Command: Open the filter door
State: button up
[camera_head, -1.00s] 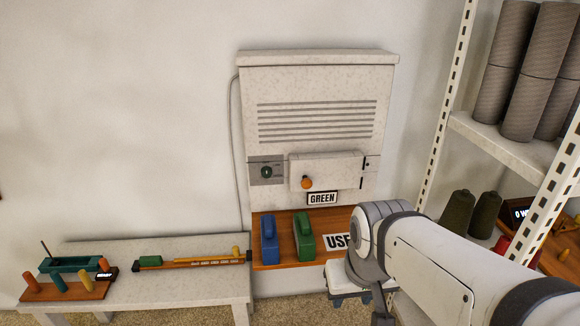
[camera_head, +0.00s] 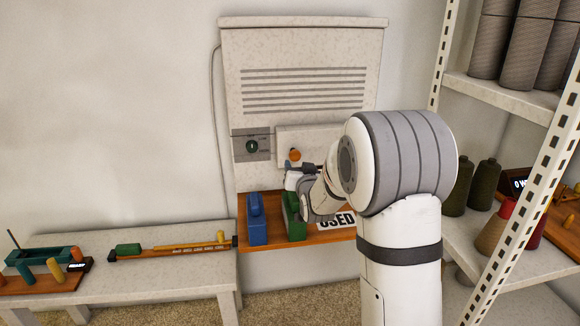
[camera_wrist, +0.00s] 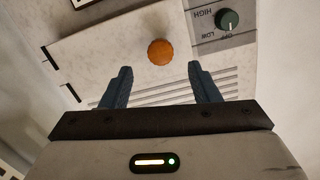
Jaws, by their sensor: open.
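The filter door (camera_head: 318,141) is a pale panel on the front of the grey wall cabinet (camera_head: 305,58). It looks shut, and my arm hides its right part in the head view. An orange round knob (camera_head: 295,155) sits on it. In the wrist view the door (camera_wrist: 110,50) lies ahead of my gripper (camera_wrist: 160,70), and the orange knob (camera_wrist: 161,52) shows just beyond and between the open fingertips. The fingers hold nothing, and the knob looks apart from them. My gripper (camera_head: 297,168) is small and partly hidden in the head view, close below the knob.
A green dial (camera_head: 252,146) is left of the door. Below, a wooden shelf (camera_head: 270,241) holds a blue block (camera_head: 257,220), a green block (camera_head: 293,216) and a USED label (camera_head: 337,221). A low bench (camera_head: 190,270) stands left; a rack (camera_head: 500,90) of spools stands right.

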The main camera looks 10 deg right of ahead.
aim_at(295, 158)
jog(key=shift+t, duration=0.4)
jog(key=w, duration=0.9)
jog(key=shift+f, duration=0.25)
jog(key=shift+c, duration=0.2)
